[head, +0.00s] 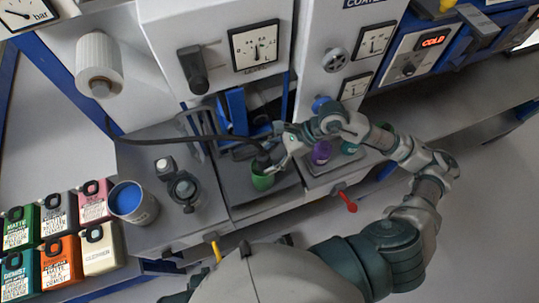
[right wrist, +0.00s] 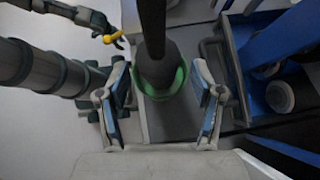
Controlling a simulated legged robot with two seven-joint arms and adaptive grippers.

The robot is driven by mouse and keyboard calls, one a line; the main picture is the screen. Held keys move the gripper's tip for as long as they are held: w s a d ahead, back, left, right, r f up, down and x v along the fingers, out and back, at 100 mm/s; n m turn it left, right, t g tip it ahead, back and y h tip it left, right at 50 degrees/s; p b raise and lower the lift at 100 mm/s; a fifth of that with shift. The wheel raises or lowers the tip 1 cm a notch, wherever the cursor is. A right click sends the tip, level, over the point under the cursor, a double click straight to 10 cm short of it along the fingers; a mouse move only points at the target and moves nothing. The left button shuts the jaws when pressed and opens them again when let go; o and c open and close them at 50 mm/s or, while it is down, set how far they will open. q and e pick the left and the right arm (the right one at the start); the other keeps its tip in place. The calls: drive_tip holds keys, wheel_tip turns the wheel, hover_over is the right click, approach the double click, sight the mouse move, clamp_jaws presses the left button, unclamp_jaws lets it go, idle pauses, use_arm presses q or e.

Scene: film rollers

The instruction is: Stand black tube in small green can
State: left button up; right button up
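The small green can (head: 262,181) stands on the grey tray of the middle machine. The black tube (head: 180,139) arches in from the left, and its thick dark end points down at the can's mouth. In the right wrist view the tube (right wrist: 157,68) overlaps the green rim of the can (right wrist: 179,82), and its tip appears to be inside. My right gripper (head: 277,152) is beside the tube's end, just above the can. Its two blue-padded fingers (right wrist: 162,103) are spread, with gaps to the tube on both sides.
A purple can (head: 321,153) and a teal can (head: 349,147) stand right of the green can. A blue-topped canister (head: 133,203) and several coloured jugs (head: 60,256) are at the left. A red lever (head: 348,202) and a yellow lever (head: 217,251) stick out in front.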

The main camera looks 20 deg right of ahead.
drive_tip(key=v, duration=1.2)
drive_tip(key=shift+f, duration=0.1)
